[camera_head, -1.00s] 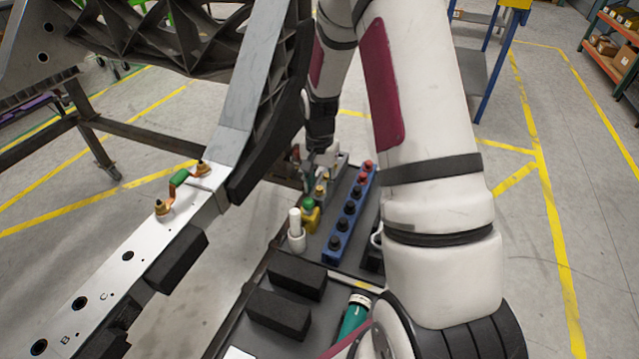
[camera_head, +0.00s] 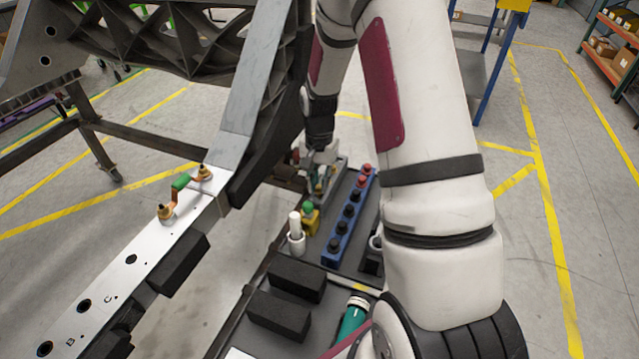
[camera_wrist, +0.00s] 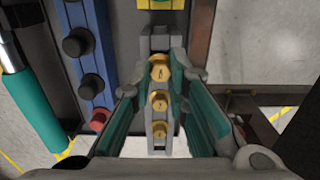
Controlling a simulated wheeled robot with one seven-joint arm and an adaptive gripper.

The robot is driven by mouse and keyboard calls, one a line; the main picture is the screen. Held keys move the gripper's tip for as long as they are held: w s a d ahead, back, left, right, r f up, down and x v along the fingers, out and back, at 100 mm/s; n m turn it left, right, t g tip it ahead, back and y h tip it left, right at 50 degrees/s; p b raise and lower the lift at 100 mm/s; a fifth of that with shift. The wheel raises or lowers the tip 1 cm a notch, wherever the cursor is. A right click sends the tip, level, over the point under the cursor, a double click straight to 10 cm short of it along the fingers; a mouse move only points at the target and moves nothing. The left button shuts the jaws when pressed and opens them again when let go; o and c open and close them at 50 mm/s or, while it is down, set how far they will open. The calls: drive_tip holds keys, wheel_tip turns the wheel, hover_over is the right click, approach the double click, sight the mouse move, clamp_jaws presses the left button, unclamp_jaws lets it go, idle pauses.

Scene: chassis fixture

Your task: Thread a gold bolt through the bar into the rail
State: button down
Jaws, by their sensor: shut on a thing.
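My gripper (camera_wrist: 161,62) has its teal-padded fingers shut on a gold bolt (camera_wrist: 160,69) at the far end of a grey bolt rack. Two more gold bolts (camera_wrist: 158,101) stand in line in the rack (camera_wrist: 157,34), between the fingers' lower parts. The held bolt's shank is hidden from above. In the head view my gripper (camera_head: 317,163) is low over the rack and partly blocked. The pale metal rail (camera_head: 107,282) runs along the left with dark holes and letters.
A blue strip with black and red knobs (camera_head: 342,228) stands close beside the rack. Black foam blocks (camera_head: 280,313), a white cylinder (camera_head: 295,228) and a teal tool (camera_head: 353,318) share the cart. A dark frame member (camera_head: 270,150) stands left of my gripper.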

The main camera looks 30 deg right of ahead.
sight(319, 186)
drive_tip(key=shift+r+p, duration=1.05)
drive_tip(key=shift+r, duration=0.8)
